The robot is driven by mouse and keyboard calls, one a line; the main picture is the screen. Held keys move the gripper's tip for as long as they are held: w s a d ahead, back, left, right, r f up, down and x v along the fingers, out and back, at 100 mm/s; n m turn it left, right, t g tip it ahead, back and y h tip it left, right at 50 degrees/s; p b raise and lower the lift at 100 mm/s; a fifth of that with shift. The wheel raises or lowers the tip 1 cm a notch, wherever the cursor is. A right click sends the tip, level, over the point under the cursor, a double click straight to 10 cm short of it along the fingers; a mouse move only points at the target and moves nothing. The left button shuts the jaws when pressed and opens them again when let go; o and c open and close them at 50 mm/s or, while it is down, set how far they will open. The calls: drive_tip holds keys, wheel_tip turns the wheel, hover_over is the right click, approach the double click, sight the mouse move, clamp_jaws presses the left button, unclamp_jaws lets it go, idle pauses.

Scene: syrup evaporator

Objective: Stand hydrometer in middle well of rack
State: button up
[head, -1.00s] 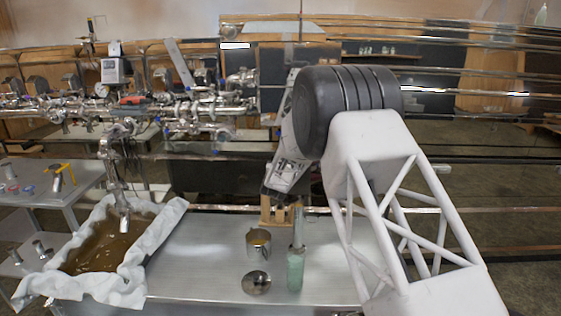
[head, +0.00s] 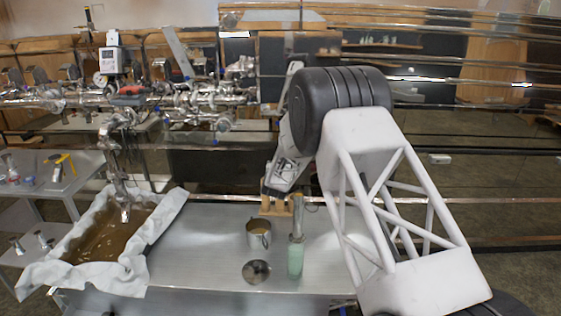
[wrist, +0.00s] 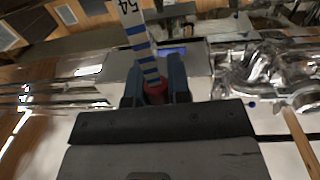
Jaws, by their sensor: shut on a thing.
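The hydrometer shows in the wrist view as a pale scale stem (wrist: 137,35) with blue bands and a red part (wrist: 156,92) lower down. My gripper (wrist: 156,86) is shut on it at the red part, between two dark blue fingers. In the head view my gripper (head: 272,194) is over the small wooden rack (head: 275,209), at the back of the metal table. The gripper hides the rack's top, so I cannot tell its wells apart or whether the hydrometer is inside one. The hydrometer cannot be made out in the head view.
A cloth-lined pan of brown liquid (head: 110,238) is at left. The table's middle left is clear.

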drive_tip(key=shift+f, duration=0.1)
idle(0.3)
drive_tip(key=o, duration=0.8)
drive_tip(key=shift+o, duration=0.2)
drive_tip(key=o, duration=1)
drive_tip(key=shift+s, duration=0.15)
drive_tip(key=shift+s+a, duration=0.15)
drive_tip(key=shift+s, duration=1.65)
drive_tip(key=shift+s+a, duration=0.1)
drive_tip(key=shift+s, duration=1.7)
